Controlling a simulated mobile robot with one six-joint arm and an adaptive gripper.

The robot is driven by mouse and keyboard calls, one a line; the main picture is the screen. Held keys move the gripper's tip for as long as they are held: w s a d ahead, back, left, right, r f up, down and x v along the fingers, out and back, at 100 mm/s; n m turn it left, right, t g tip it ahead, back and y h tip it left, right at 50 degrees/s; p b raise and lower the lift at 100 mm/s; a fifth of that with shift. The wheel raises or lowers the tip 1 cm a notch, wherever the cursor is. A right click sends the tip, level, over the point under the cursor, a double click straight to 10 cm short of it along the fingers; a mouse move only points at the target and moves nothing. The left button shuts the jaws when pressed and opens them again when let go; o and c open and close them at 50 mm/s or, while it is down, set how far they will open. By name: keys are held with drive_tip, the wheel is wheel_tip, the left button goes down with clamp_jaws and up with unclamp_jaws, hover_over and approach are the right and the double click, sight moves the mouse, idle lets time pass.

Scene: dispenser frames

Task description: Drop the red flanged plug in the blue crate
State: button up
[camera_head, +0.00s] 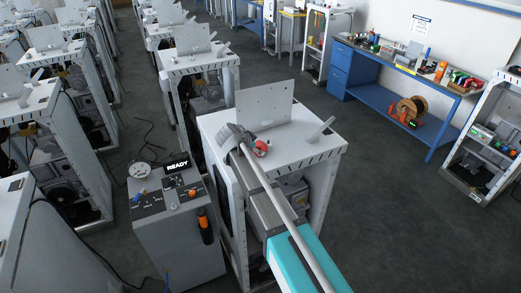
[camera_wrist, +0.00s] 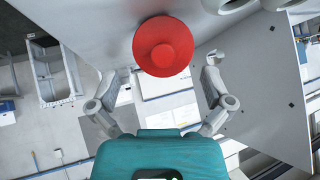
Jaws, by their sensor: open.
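The red flanged plug (camera_wrist: 163,46) is in the upper middle of the wrist view, a round disc with a smaller raised centre, against a pale panel. My gripper (camera_wrist: 166,72) has its two grey fingers spread apart, with the plug beyond and between the tips. No finger visibly touches it. In the head view a small red piece (camera_head: 261,147), seemingly the same plug, shows at the white top of the nearest frame, beside the end of my arm. My fingers are hard to make out there. I see no blue crate in either view.
The nearest dispenser frame (camera_head: 315,150) has an upright plate (camera_head: 264,105) and a slanted lever on top. A grey console (camera_head: 175,235) with a READY display stands left of it. A blue workbench (camera_head: 385,125) stands at the back right. The floor (camera_head: 400,210) between is clear.

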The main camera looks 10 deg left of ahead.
sight(258, 147)
drive_tip(key=shift+w+f, duration=0.1)
drive_tip(key=shift+f, duration=0.05)
drive_tip(key=b+x, duration=0.2)
drive_tip(key=x, duration=0.1)
drive_tip(key=shift+a, duration=0.15)
drive_tip(key=shift+b+x, duration=0.8)
drive_tip(key=shift+x, duration=0.25)
drive_tip(key=c, duration=0.7)
drive_tip(key=shift+r, duration=0.25)
